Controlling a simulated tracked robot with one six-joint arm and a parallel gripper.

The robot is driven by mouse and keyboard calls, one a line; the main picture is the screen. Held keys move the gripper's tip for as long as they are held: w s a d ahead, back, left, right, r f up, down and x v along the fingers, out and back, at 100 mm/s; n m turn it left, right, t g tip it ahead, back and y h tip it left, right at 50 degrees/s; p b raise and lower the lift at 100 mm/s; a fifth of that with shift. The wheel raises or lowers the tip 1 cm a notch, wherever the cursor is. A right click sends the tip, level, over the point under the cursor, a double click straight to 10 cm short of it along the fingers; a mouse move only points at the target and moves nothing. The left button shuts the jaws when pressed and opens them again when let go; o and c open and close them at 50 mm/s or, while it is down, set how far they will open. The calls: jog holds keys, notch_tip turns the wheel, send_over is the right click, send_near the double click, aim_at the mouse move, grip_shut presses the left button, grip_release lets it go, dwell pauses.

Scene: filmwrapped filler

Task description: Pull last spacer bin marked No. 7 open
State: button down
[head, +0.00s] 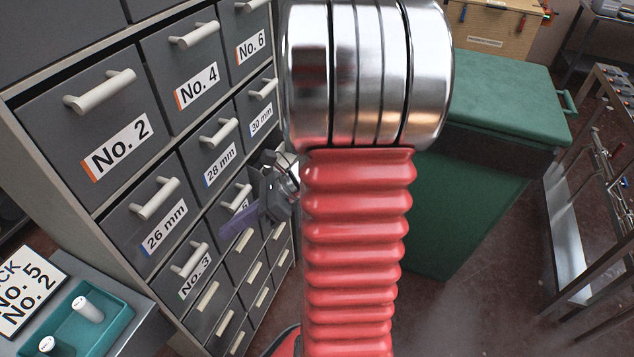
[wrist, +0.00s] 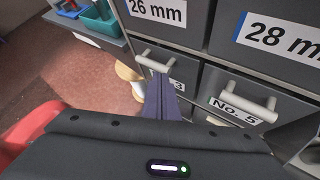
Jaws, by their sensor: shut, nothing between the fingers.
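The bin marked No. 7 cannot be read in either view. In the head view, the place right of the No. 5 bin (head: 236,197) is dark and mostly hidden by my gripper and arm. The No. 5 bin's label shows in the wrist view (wrist: 235,112), under a pale bar handle. My gripper (head: 226,246) is in front of the cabinet's lower rows, its purple fingers together and empty. In the wrist view the fingers (wrist: 162,104) overlap the No. 3 bin (wrist: 176,86), left of the No. 5 handle. I cannot tell whether they touch anything.
The grey cabinet also has bins marked No. 2 (head: 118,146), No. 4, No. 6 and 26, 28 and 30 mm. A side table with a teal tray (head: 103,331) stands lower left. A green chest (head: 500,97) and a metal rack (head: 600,190) stand right.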

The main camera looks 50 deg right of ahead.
jog(key=s+a+r+n+g+h, duration=0.2)
jog(key=s+a+n, duration=0.1)
jog(key=a+n, duration=0.3)
jog(key=s+a+r+n+g+h, duration=0.2)
jog(key=a+n+g, duration=0.1)
jog(key=n, duration=0.5)
notch_tip(320, 180, up, 8)
jog(key=s+a+n+t+h, duration=0.2)
jog(key=n+t+h, duration=0.2)
jog(key=n, duration=1)
jog(key=shift+s+a+r+n+h, duration=0.25)
jog(key=shift+n+h, duration=0.15)
jog(key=shift+h, duration=0.4)
jog(key=shift+a, duration=0.1)
